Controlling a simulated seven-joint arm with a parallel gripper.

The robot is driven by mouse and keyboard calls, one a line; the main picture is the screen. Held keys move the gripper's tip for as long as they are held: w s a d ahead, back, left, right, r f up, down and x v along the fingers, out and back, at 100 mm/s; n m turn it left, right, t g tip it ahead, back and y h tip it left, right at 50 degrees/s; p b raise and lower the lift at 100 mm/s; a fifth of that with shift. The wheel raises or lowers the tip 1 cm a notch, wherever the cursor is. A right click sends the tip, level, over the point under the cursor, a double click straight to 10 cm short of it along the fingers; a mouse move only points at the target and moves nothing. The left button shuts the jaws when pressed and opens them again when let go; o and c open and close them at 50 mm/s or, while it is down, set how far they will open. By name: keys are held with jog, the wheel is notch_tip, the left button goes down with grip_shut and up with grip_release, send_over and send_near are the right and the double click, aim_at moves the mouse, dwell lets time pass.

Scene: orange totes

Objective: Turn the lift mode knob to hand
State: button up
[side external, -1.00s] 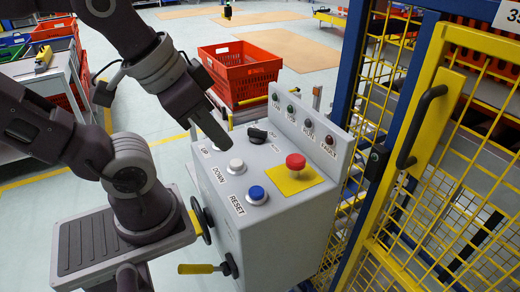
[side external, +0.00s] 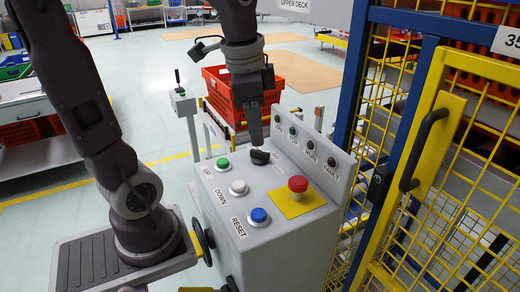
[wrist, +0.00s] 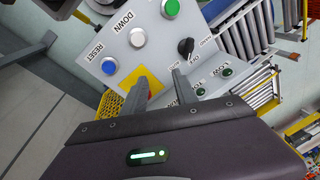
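The black lift mode knob (side external: 260,157) sits on the grey sloping control panel (side external: 232,184), behind the push buttons. In the wrist view the knob (wrist: 186,46) is at upper right, with small labels around it; I cannot read its setting for sure. My gripper (side external: 256,142) points down just above and behind the knob in the side view, and appears close to it. In the wrist view its two fingers (wrist: 112,54) are wide apart with nothing between them. The knob lies beyond the right fingertip, not between the fingers. Whether they touch is unclear.
Green (side external: 222,164), white (side external: 238,187) and blue (side external: 258,216) buttons line the panel's left side. A red mushroom button (side external: 297,186) stands on a yellow plate. A raised strip with indicator lights (side external: 310,145) borders the panel. A yellow fence (side external: 430,150) stands at right; an orange tote (side external: 226,90) is behind.

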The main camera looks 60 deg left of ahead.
aim_at(260, 151)
jog(key=w+a+f+m, duration=0.1)
jog(key=a, duration=0.1)
jog(key=w+a+f+m+g, duration=0.1)
jog(key=w+a+f, duration=0.1)
jog(key=a, duration=0.1)
jog(key=w+a+f+m+g+h, duration=0.1)
jog(key=w+a, duration=0.1)
jog(key=a, duration=0.1)
jog(key=shift+f+m, duration=0.15)
jog(key=shift+m, duration=0.15)
notch_tip(260, 151, down, 7)
jog(key=shift+f, duration=0.1)
grip_shut()
